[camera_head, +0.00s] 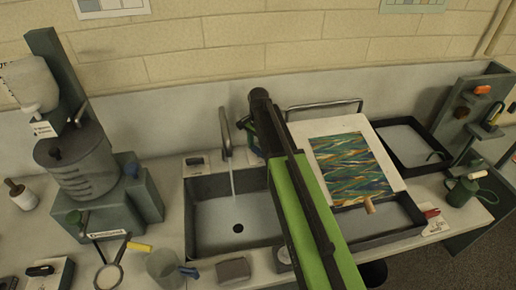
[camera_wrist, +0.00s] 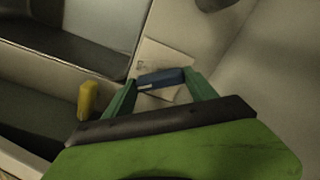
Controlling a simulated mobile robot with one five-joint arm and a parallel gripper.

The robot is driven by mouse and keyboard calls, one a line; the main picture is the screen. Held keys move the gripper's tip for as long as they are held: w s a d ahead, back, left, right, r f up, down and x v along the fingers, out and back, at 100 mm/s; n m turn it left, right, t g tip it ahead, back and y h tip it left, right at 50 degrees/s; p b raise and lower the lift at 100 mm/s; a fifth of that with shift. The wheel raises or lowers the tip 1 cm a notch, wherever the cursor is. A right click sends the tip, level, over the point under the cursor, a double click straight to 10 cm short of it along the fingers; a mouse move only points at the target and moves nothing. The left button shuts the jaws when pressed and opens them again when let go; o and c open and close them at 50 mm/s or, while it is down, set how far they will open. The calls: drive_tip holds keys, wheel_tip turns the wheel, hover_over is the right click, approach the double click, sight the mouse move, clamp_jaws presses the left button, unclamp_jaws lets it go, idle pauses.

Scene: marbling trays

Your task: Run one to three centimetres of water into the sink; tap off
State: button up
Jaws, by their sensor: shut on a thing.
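The grey sink (camera_head: 190,228) is set in the counter, its floor light with a dark drain hole (camera_head: 238,228). I cannot tell how deep any water stands. The tap (camera_head: 227,130) arches over the sink's back edge, and a thin stream of water (camera_head: 233,180) falls from it. My gripper (camera_wrist: 160,85) is shut on a blue lever (camera_wrist: 160,77), its green fingers on either end. In the head view my green arm crosses the sink's right side and hides most of the gripper, just right of the tap.
A marbled print (camera_head: 350,165) on a white board leans over a dark tray right of my arm. Another dark tray (camera_head: 440,165) lies behind. A tank (camera_head: 80,170) stands left. A grey block (camera_head: 233,270) and a cup (camera_head: 163,268) sit in front of the sink.

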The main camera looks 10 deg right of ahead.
drive_tip(key=o, duration=1.4)
drive_tip(key=shift+c, duration=0.2)
wheel_tip(320, 180, up, 17)
drive_tip(key=p, duration=1.7)
drive_tip(key=shift+r, duration=0.15)
